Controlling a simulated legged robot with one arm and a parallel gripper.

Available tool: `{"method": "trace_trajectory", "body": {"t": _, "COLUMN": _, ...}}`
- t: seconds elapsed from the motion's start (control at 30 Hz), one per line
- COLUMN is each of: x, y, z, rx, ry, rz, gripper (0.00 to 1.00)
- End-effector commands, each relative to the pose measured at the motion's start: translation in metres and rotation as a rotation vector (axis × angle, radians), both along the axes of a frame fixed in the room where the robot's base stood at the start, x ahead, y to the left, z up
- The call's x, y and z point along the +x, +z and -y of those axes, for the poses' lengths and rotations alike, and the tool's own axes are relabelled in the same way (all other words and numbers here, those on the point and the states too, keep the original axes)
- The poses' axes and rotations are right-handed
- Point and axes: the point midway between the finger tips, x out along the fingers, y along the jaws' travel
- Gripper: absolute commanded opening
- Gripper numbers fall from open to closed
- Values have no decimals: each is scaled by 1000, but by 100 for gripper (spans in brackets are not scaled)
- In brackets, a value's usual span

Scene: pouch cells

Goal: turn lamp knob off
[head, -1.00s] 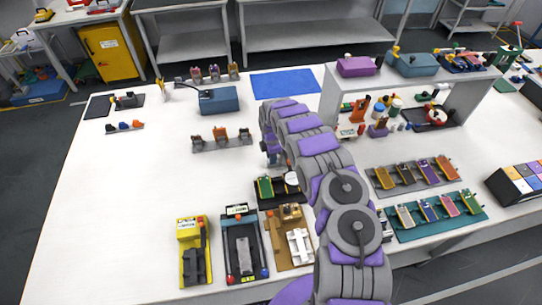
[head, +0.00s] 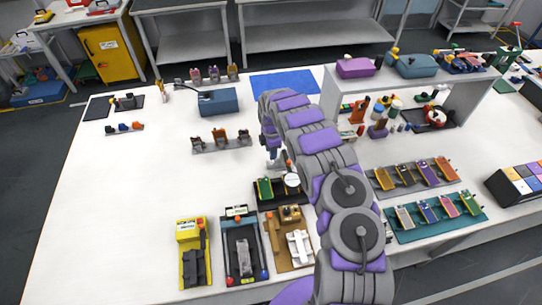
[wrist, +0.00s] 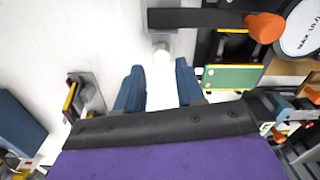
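My gripper (wrist: 158,84) shows two blue fingers, spread apart with nothing between them. In the head view it (head: 279,160) points down over the white table, partly hidden by my arm. In the wrist view a small pale round knob-like piece (wrist: 160,51) stands just beyond the fingertips, under a dark bar (wrist: 195,18) ending in an orange knob (wrist: 265,27). I cannot tell for sure which piece is the lamp knob. No lamp is clearly recognisable.
A green board (wrist: 232,77) and a white dial (wrist: 303,27) sit close to the right of the fingers. A small upright fixture (wrist: 84,98) stands left. A blue box (head: 218,101) is behind, and a raised shelf (head: 470,85) is at the right.

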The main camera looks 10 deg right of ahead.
Motion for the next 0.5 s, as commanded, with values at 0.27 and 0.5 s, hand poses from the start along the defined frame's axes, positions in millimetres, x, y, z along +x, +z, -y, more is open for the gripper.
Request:
{"method": "trace_trajectory", "body": {"t": 0.27, "x": 1, "y": 65, "z": 1, "rx": -2, "ry": -2, "rz": 2, "gripper": 38}}
{"method": "trace_trajectory", "body": {"t": 0.5, "x": 2, "y": 109, "z": 1, "rx": -1, "ry": -1, "rz": 0, "gripper": 38}}
